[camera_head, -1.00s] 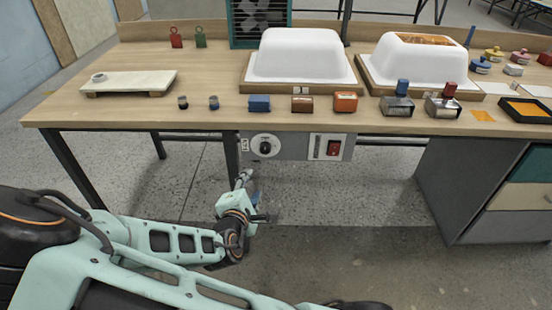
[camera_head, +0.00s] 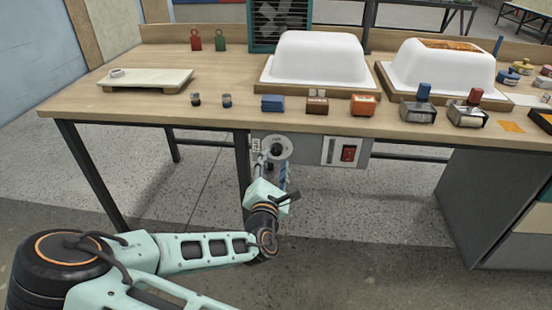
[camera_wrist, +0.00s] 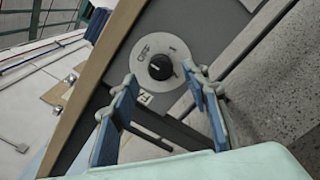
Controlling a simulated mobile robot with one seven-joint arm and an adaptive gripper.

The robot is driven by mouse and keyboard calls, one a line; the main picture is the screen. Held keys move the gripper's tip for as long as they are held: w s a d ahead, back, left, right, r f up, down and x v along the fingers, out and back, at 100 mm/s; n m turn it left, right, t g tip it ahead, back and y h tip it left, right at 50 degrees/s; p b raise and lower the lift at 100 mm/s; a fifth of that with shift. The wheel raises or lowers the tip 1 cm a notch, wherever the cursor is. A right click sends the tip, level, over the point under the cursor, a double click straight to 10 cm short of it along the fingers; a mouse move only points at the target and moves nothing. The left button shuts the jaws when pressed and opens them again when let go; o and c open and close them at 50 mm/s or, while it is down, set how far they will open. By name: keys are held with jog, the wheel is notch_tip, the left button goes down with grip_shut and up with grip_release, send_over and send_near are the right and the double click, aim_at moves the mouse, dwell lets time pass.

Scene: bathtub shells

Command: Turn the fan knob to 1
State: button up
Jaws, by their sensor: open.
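The fan knob (camera_wrist: 160,67) is a black knob on a round white dial (camera_wrist: 150,38) marked OFF, set in the grey panel under the table edge. In the head view the dial (camera_head: 277,148) is partly covered by my gripper. My gripper (camera_wrist: 160,85) is open and empty, with its two blue-padded fingers below and to either side of the knob in the wrist view. The fingers look apart from the knob; the exact gap cannot be told. In the head view my gripper (camera_head: 270,165) is just in front of the panel. A fan (camera_head: 280,25) stands behind the table.
A red rocker switch (camera_head: 348,153) sits on the same panel (camera_head: 318,150), right of the dial. The wooden tabletop (camera_head: 150,105) overhangs the panel and holds white tub shells (camera_head: 320,60) and several small blocks. A table leg (camera_head: 242,180) stands left of the dial.

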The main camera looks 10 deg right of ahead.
aim_at(276, 152)
jog(key=shift+x, duration=1.65)
jog(key=c, duration=1.2)
jog(key=shift+o, duration=0.2)
